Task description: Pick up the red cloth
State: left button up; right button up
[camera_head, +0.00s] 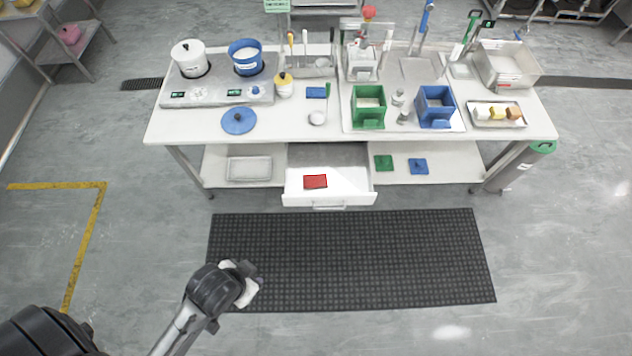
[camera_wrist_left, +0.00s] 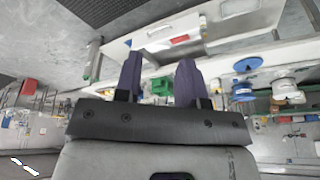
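The red cloth (camera_head: 315,182) is a small flat red rectangle lying inside the pulled-out white drawer (camera_head: 349,186) under the table. In the left wrist view the red cloth (camera_wrist_left: 180,39) shows as a thin red patch in the drawer, beyond the fingers. My left gripper (camera_head: 252,277) is over the dark floor mat, in front and to the left of the drawer, well apart from the cloth. Its two dark fingers (camera_wrist_left: 160,78) are spread with nothing between them in the left wrist view. My right gripper is not in view.
The white table (camera_head: 300,128) above the drawer carries pots, a blue lid (camera_head: 238,120), a green container (camera_head: 368,105) and a blue one (camera_head: 435,105). A lower shelf holds a tray (camera_head: 249,168) and two lids. The black mat (camera_head: 360,255) before the drawer is clear.

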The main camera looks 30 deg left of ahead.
pick_arm(q)
jog(key=shift+a, duration=0.15)
jog(key=shift+o, duration=0.2)
jog(key=o, duration=0.9)
jog(key=shift+d, duration=0.2)
jog(key=shift+o, duration=1.2)
jog(key=shift+a, duration=0.1)
